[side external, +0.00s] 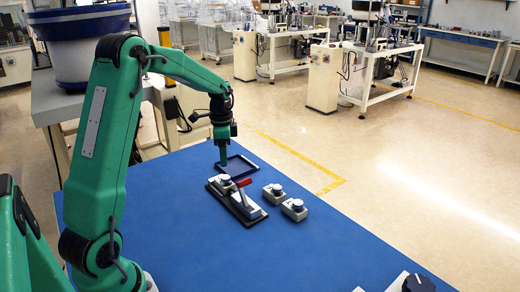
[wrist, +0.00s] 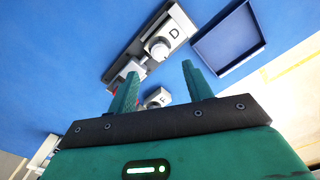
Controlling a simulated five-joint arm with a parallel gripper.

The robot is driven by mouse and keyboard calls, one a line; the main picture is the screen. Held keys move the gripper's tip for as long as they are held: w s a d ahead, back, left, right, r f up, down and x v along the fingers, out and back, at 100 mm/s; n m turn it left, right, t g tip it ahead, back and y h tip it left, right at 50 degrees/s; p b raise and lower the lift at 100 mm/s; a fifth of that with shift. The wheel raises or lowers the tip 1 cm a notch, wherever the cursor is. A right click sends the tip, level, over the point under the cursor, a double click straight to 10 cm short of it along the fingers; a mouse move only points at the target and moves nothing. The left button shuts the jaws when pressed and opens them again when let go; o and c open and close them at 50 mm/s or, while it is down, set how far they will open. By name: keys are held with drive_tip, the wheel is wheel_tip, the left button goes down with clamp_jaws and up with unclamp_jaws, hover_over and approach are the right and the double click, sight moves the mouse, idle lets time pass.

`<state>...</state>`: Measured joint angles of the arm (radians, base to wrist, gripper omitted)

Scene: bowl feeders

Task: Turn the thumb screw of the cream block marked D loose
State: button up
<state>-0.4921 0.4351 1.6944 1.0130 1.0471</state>
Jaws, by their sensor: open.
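The cream block marked D (wrist: 174,33) sits at one end of a long dark fixture (wrist: 136,36) in the wrist view. A red lever (side external: 244,182) stands on the fixture. My gripper (wrist: 160,68) is open with nothing between its fingers. In the side view my gripper (side external: 223,163) hangs over or just behind the dark frame's left side, apart from the block.
An empty dark square frame (side external: 249,159) lies behind the fixture. Two loose cream blocks with knobs stand to its right, one (side external: 273,194) behind the other (side external: 294,211); one marked F (wrist: 152,98) shows in the wrist view. A dark knob (side external: 418,283) is at the front right. The blue table is otherwise mostly clear.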

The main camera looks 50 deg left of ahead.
sight(226, 177)
drive_tip(key=shift+f, duration=3.65)
drive_tip(key=c, duration=1)
